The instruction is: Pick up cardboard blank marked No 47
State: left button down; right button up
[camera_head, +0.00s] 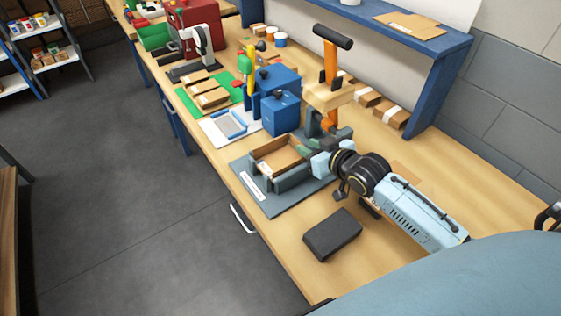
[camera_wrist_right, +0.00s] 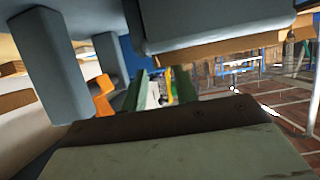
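Brown cardboard (camera_head: 277,163) sits inside the grey stacker fixture (camera_head: 262,203), with walls around it; no marking No 47 is readable. Flat cardboard (camera_head: 412,24) also lies on the blue shelf, and a small brown flat piece (camera_head: 404,171) lies beside my right arm. My right gripper (camera_head: 303,150) is at the fixture's right rear side, close to the cardboard; I cannot tell whether it touches. In the right wrist view its two greenish fingers (camera_wrist_right: 163,90) stand apart with background showing between them. My left gripper is not in view.
A black block (camera_head: 332,234) lies in front of the fixture. An orange-handled press (camera_head: 331,75) and blue boxes (camera_head: 281,112) stand behind it. A green mat (camera_head: 192,101) with brown pieces lies further left. The blue shelf post (camera_head: 436,85) rises at the back right.

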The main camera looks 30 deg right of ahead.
jog(key=shift+x, duration=1.05)
grip_shut()
jog(key=shift+r, duration=0.1)
